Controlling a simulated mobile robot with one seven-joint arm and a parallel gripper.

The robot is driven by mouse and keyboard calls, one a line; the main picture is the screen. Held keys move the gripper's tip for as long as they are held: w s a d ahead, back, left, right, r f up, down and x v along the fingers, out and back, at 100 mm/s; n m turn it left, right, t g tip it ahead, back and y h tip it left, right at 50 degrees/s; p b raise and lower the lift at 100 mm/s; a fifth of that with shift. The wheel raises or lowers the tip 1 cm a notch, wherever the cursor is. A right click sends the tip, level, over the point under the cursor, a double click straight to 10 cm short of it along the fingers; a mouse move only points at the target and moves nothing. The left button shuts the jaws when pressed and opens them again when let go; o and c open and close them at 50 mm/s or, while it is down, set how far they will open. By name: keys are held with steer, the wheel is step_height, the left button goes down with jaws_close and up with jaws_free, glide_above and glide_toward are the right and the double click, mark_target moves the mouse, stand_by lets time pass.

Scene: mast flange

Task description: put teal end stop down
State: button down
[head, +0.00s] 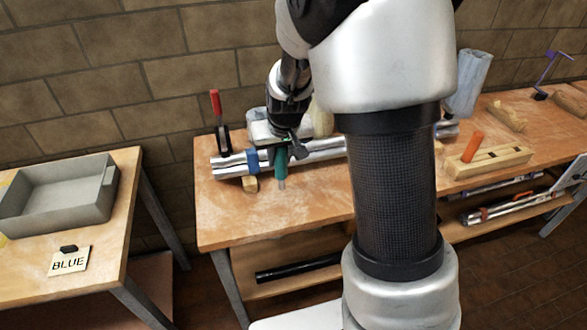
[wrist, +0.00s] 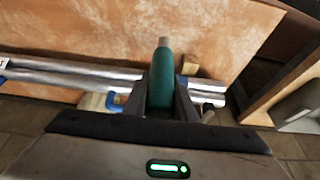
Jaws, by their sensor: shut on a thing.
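The teal end stop (wrist: 161,78) is a teal cylinder with a pale grey tip. My gripper (wrist: 162,92) is shut on it, with one finger on each side. In the head view the teal end stop (head: 281,164) hangs from my gripper (head: 280,150), tip downward, at the front of the silver tubes on the workbench. Whether its tip touches the bench top is hard to tell. My arm hides the middle of the bench.
Silver tubes (head: 326,145) with a blue collar (head: 253,160) lie along the workbench (head: 318,196). A red-handled clamp (head: 216,108) stands at their left end. A wooden block (head: 487,161) with an orange peg lies right. A grey bin (head: 60,200) and BLUE card (head: 69,262) are on the left table.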

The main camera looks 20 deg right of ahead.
mark_target(280, 175)
steer(key=shift+f, duration=3.3)
steer(key=shift+f+b, duration=0.1)
steer(key=shift+b, duration=0.25)
steer(key=shift+f, duration=0.15)
steer(key=c, duration=1.5)
jaws_free()
steer(key=shift+o, duration=0.2)
steer(key=shift+r, duration=0.2)
